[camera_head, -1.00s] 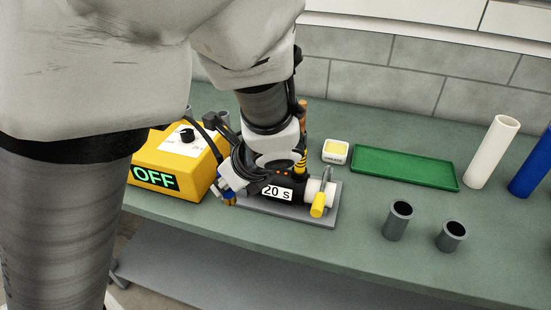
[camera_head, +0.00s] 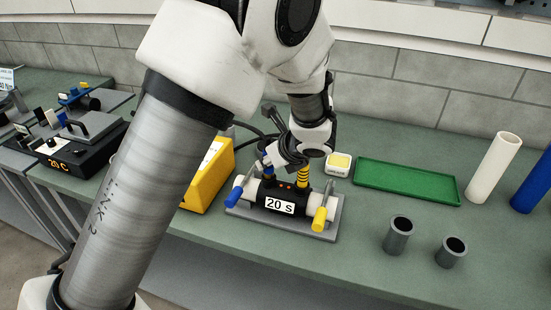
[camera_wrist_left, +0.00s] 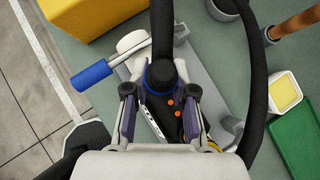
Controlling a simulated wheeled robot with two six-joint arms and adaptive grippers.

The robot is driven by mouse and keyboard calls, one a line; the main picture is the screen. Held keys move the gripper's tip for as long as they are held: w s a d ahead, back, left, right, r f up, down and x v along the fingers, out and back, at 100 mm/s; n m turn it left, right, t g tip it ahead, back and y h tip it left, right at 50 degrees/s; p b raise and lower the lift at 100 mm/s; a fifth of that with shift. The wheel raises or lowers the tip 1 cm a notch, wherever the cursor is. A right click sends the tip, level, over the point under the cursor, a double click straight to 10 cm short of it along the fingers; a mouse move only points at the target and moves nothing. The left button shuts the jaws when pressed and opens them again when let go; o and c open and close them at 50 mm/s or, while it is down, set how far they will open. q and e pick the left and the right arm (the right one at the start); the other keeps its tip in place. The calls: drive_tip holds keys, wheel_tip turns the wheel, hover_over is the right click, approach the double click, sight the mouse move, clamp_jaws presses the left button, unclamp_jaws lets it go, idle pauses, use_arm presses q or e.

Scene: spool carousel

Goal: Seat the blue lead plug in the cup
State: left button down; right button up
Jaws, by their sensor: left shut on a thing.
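The blue lead plug (camera_head: 267,168) is on a black cable. My left gripper (camera_head: 282,158) is shut on it at the left end of the black fitting (camera_head: 268,189) marked "20 s". In the left wrist view the fingers (camera_wrist_left: 160,105) stand either side of the plug's dark round body (camera_wrist_left: 163,74). The cup under the plug is hidden, so I cannot tell whether the plug is in it or just above it. A yellow-banded lead (camera_head: 303,175) stands upright at the fitting's right end. My right gripper is not in view.
The fitting has a blue lever (camera_head: 234,197) and a yellow lever (camera_head: 319,219) on a grey base plate (camera_head: 334,222). A yellow box (camera_head: 208,178) stands left. A green tray (camera_head: 405,180), two grey sleeves (camera_head: 398,236) and a white tube (camera_head: 493,168) are right.

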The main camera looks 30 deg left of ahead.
use_arm(q)
drive_tip(key=shift+f, duration=0.75)
drive_tip(key=shift+w+f, duration=0.15)
drive_tip(key=shift+f, duration=0.15)
drive_tip(key=c, duration=1.1)
unclamp_jaws()
drive_tip(key=shift+s, duration=0.2)
drive_tip(key=shift+o, duration=0.7)
drive_tip(key=shift+w, duration=0.1)
